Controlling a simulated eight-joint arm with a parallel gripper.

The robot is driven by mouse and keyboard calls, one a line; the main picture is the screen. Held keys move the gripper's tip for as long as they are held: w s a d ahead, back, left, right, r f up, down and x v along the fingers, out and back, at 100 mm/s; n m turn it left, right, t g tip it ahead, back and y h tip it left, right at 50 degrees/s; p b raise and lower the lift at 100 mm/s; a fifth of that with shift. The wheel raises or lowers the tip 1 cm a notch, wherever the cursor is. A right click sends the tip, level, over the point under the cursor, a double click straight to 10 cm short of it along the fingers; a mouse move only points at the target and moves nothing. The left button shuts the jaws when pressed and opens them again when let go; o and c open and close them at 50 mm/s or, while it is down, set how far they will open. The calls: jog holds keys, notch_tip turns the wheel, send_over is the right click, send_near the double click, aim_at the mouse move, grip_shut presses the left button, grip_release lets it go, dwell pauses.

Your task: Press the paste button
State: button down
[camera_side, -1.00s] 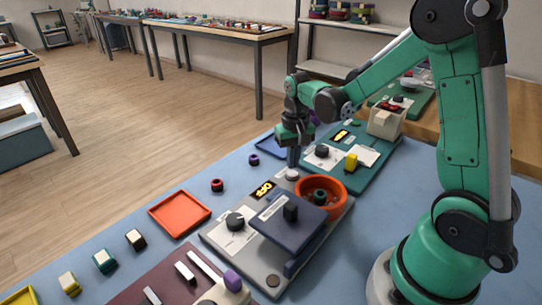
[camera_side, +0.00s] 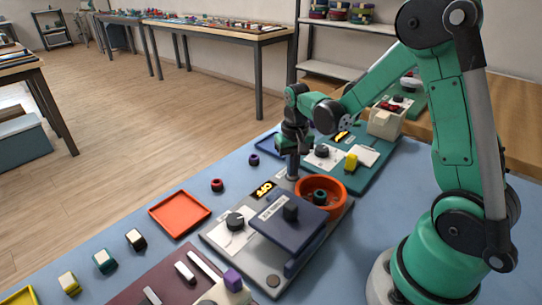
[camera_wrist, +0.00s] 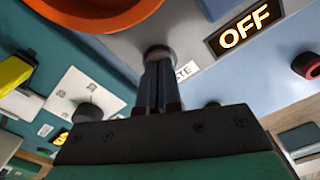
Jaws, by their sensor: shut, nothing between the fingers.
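The paste button (camera_wrist: 158,52) is a small round grey-rimmed button on the grey panel (camera_side: 216,237). Beside it in the wrist view is a white label, partly hidden, of which "TE" shows. My gripper (camera_side: 292,178) points down with its fingers shut and empty. In the wrist view its fingertips (camera_wrist: 159,65) overlap the button and cover part of it. They look to be on it, but I cannot tell how far it is pressed. A display (camera_wrist: 243,25) next to the button reads "OFF" in orange.
An orange bowl (camera_side: 333,205) stands close to the right of my gripper. A dark blue raised plate with a black knob (camera_side: 290,211) is nearer the camera. A teal panel (camera_side: 332,178) lies behind. A red tray (camera_side: 180,213) is to the left.

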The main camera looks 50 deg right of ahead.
dwell(0.3)
notch_tip(320, 180, up, 12)
dwell(0.8)
jog(key=shift+a, duration=0.1)
dwell(0.4)
jog(key=shift+s+a+f+n+t, duration=0.1)
jog(key=shift+s+a+n+t, duration=1)
jog(key=shift+a, duration=0.6)
jog(key=shift+s+a+f+n+t, duration=0.1)
jog(key=shift+s+a+n+t, duration=0.7)
jog(key=shift+a+t, duration=0.75)
jog(key=shift+s+a+f+n+t, duration=0.1)
jog(key=shift+s+a+n+t, duration=0.8)
jog(key=shift+a, duration=1)
